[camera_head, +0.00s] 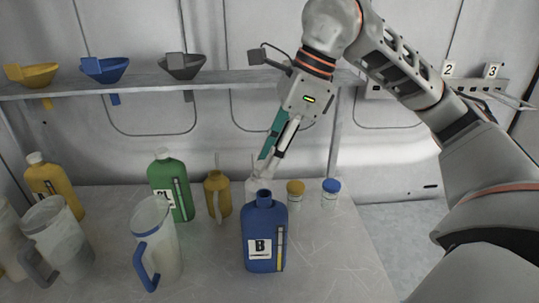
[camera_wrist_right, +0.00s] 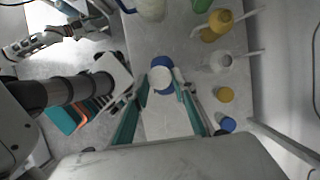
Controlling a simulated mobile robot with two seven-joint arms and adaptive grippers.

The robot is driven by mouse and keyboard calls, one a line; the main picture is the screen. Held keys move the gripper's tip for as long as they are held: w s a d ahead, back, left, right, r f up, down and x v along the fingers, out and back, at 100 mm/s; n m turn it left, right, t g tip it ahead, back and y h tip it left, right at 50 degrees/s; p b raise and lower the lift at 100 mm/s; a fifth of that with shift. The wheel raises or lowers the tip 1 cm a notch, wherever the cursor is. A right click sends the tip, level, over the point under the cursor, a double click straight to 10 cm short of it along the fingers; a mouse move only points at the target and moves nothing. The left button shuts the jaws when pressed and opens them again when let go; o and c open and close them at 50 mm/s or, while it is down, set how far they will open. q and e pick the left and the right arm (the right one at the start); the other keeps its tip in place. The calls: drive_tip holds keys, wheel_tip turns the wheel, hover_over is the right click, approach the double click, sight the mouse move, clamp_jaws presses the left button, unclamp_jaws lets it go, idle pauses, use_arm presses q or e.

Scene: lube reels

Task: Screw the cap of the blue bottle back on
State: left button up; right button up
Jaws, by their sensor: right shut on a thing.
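The blue bottle (camera_head: 264,238) with label B stands upright on the table, its blue neck bare at the top. My right gripper (camera_head: 268,160) is above and just behind the neck in the head view. In the right wrist view it (camera_wrist_right: 162,90) is shut on a white cap (camera_wrist_right: 160,77), which lies between the fingertips over the blue bottle (camera_wrist_right: 166,62). The cap appears to be above the neck; contact cannot be told. In the head view the cap blends into a clear can behind. An arm of mine shows at the wrist view's upper left; its left gripper is unclear.
A green bottle (camera_head: 171,190), yellow bottle (camera_head: 52,185) and clear jugs (camera_head: 160,240) stand to the left. A yellow oil can (camera_head: 217,197) and jars with yellow (camera_head: 296,187) and blue (camera_head: 332,185) lids are behind. A shelf (camera_head: 210,83) with funnels runs above. The table's right front is clear.

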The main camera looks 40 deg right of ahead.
drive_tip(key=shift+f+b, duration=0.4)
drive_tip(key=shift+f, duration=0.4)
drive_tip(key=shift+f+b, duration=0.4)
drive_tip(key=shift+f, duration=0.3)
drive_tip(key=shift+f+b, duration=0.3)
drive_tip(key=shift+f, duration=0.15)
drive_tip(key=shift+f+b, duration=0.35)
drive_tip(key=shift+f, duration=0.25)
use_arm(q)
drive_tip(key=shift+w+d+r+t+h, duration=0.1)
drive_tip(key=shift+w+d+t+h, duration=0.1)
drive_tip(key=shift+w+d, duration=0.35)
drive_tip(key=shift+w+d+t+h, duration=0.1)
drive_tip(key=shift+w+d+h, duration=0.15)
drive_tip(key=shift+d, duration=0.45)
use_arm(e)
drive_tip(key=shift+f, duration=0.1)
use_arm(q)
drive_tip(key=shift+s+f, duration=0.15)
drive_tip(key=shift+f, duration=0.1)
drive_tip(key=shift+r+p, duration=0.4)
drive_tip(key=shift+r, duration=0.1)
drive_tip(key=shift+f+b, duration=0.3)
drive_tip(key=shift+b, duration=0.05)
use_arm(e)
drive_tip(key=shift+f, duration=0.6)
